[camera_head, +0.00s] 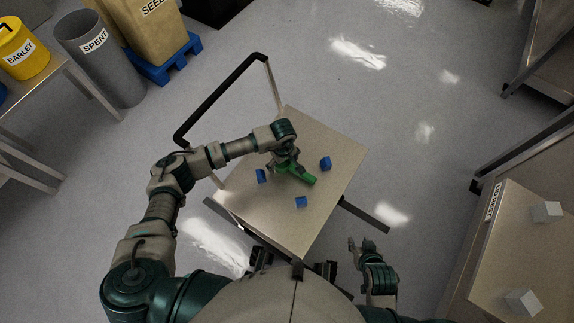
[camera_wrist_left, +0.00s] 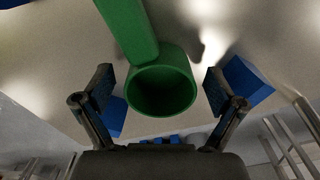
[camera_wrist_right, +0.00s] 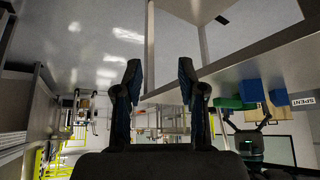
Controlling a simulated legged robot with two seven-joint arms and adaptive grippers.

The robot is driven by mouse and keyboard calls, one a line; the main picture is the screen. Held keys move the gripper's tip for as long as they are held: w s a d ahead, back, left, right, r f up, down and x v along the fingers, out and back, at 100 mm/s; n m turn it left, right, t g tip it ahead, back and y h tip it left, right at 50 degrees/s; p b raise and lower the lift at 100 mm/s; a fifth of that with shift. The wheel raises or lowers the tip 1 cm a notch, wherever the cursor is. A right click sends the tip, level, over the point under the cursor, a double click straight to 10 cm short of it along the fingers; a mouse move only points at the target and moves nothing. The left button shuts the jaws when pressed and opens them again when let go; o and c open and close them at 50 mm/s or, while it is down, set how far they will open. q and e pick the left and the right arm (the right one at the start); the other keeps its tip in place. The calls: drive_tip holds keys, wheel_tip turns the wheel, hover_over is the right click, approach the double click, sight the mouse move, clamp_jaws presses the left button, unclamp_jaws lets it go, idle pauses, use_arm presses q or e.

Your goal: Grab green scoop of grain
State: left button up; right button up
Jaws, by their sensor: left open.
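The green scoop (camera_head: 302,175) lies on the top of the cart (camera_head: 325,205), among blue cubes. My left gripper (camera_head: 284,164) is over the scoop. In the left wrist view my open left gripper (camera_wrist_left: 158,80) has one finger on each side of the scoop's round cup (camera_wrist_left: 162,88), with gaps showing. The scoop's handle (camera_wrist_left: 128,30) runs away toward the top of that view. The cup looks empty inside. My right gripper (camera_head: 362,248) is in front of the cart, away from the scoop; in the right wrist view its fingers (camera_wrist_right: 160,78) are apart with nothing between them.
Blue cubes (camera_head: 326,163) (camera_head: 301,202) (camera_head: 261,176) lie around the scoop. The cart has a black push handle (camera_head: 222,97). A grey SPENT bin (camera_head: 100,58) and a yellow BARLEY bucket (camera_head: 24,50) stand at upper left. A bench (camera_head: 515,260) with pale cubes is at right.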

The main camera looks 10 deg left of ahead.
use_arm(q)
drive_tip(key=c, duration=1.3)
drive_tip(key=shift+r, duration=0.15)
drive_tip(key=shift+c, duration=0.2)
